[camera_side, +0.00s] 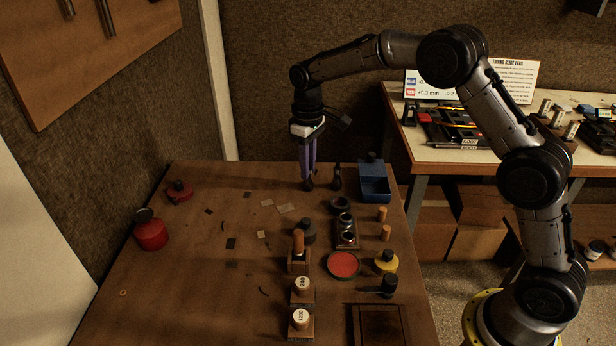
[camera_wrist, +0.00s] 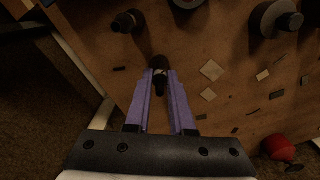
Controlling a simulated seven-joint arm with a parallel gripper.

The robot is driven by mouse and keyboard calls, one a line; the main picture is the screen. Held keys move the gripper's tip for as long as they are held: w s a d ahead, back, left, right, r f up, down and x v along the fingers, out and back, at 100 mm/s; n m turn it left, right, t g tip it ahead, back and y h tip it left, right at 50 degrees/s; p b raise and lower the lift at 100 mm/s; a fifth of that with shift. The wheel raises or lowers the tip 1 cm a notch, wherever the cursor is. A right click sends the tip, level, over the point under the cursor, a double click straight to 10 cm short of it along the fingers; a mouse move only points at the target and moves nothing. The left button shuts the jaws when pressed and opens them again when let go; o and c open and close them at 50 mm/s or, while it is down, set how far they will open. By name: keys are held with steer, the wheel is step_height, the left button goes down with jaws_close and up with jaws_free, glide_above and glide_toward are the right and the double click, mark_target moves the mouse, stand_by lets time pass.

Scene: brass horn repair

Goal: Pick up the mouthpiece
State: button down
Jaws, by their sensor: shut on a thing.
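The mouthpiece is a small dark piece with a pale band. In the wrist view the mouthpiece (camera_wrist: 159,63) sits between the tips of my gripper (camera_wrist: 160,76). In the side view my gripper (camera_side: 308,177), with purple fingers, points down at the far part of the table. Its fingers are shut on the mouthpiece (camera_side: 308,186), which is at the tabletop; I cannot tell whether it touches the wood. The fingers partly hide it.
A similar dark upright piece (camera_side: 337,176) stands just right of my gripper, with a blue open box (camera_side: 375,190) beyond it.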

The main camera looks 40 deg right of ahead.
steer(key=shift+r, duration=0.1)
steer(key=shift+r, duration=3.85)
